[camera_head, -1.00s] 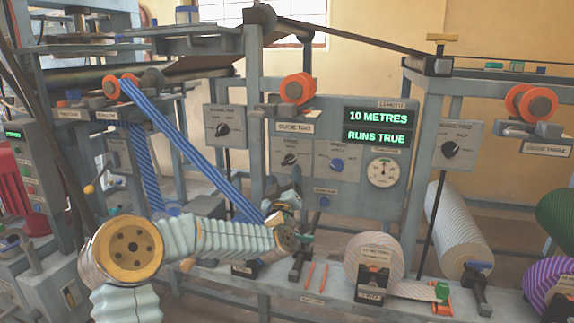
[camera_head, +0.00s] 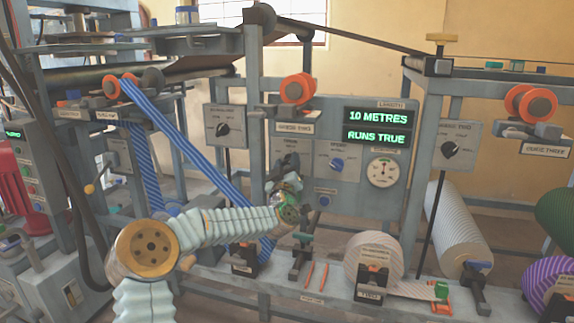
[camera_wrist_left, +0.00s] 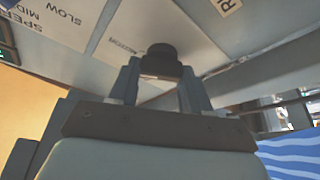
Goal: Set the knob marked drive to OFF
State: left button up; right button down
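My left gripper (camera_head: 287,170) is raised in front of the left half of the middle panel, covering most of the drive knob there. In the left wrist view the dark round knob (camera_wrist_left: 161,60) sits just beyond and between the two fingertips (camera_wrist_left: 160,80). The fingers are apart, and I cannot tell whether they touch the knob. Lettering beginning "RU" shows at the top of that panel; where the knob points is hidden. A blue knob (camera_head: 337,165) sits to the right on the same panel. My right gripper is not in view.
A lit display (camera_head: 377,127) reads "10 METRES" and "RUNS TRUE", above a round dial (camera_head: 383,172). Other black knobs sit on the left panel (camera_head: 223,130) and the right panel (camera_head: 449,149). A blue striped band (camera_head: 185,145) runs down left of my gripper. A white roll (camera_head: 374,260) stands below right.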

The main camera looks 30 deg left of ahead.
pick_arm(q)
jog(key=shift+c, duration=1.1)
